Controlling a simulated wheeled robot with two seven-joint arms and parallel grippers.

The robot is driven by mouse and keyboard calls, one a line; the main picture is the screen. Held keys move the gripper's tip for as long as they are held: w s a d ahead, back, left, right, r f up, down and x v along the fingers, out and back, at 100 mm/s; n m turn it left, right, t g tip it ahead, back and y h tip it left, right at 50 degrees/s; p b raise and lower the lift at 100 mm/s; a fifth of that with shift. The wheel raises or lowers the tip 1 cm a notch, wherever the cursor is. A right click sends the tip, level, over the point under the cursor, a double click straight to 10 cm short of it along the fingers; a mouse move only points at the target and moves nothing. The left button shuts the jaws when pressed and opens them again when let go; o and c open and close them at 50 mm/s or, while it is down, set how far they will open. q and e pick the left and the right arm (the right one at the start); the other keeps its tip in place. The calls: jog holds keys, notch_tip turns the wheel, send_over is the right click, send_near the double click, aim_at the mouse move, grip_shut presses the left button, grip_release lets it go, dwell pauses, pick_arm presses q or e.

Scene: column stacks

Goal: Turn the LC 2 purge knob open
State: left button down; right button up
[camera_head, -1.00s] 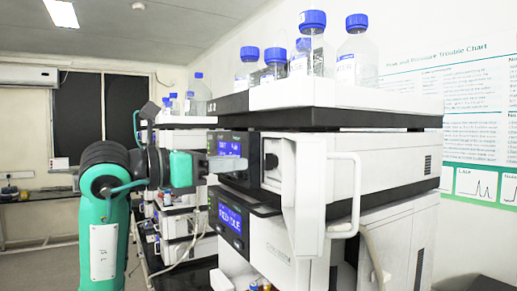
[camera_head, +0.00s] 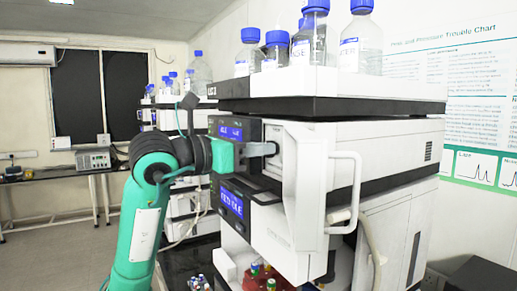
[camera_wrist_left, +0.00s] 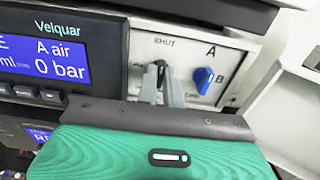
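The pump module in front of me has a blue display (camera_head: 231,133) and a front panel (camera_wrist_left: 225,60) with a dark purge knob (camera_wrist_left: 160,66) under the word SHUT. My left gripper (camera_head: 268,149) reaches the panel from the left. In the wrist view its two grey fingers (camera_wrist_left: 160,88) sit close together on either side of the dark knob and appear shut on it. They hide most of the knob. A blue knob (camera_wrist_left: 203,78) marked A and B is just right of the fingers, apart from them. The stack's small label (camera_head: 211,91) is hard to read. My right gripper is not seen.
A white open door with a handle (camera_head: 345,185) stands close to the right of my left gripper. Blue-capped bottles (camera_head: 360,45) stand on the stack's top tray. Small vials (camera_head: 262,270) sit below. Another stack (camera_head: 160,118) stands behind on the left.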

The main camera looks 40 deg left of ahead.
pick_arm(q)
jog(key=shift+n, duration=0.3)
jog(key=n+b, duration=0.1)
jog(key=n, duration=0.1)
jog(key=shift+n+b, duration=0.3)
jog(key=shift+a+f+n+b, duration=0.1)
jog(key=shift+n+b, duration=0.75)
jog(key=shift+n, duration=2.35)
jog(key=shift+a+n+b, duration=0.1)
jog(key=shift+n+b, duration=0.7)
jog(key=shift+n, duration=2.4)
jog(key=c, duration=1.5)
grip_release()
jog(key=shift+w, duration=0.1)
jog(key=shift+c, duration=0.2)
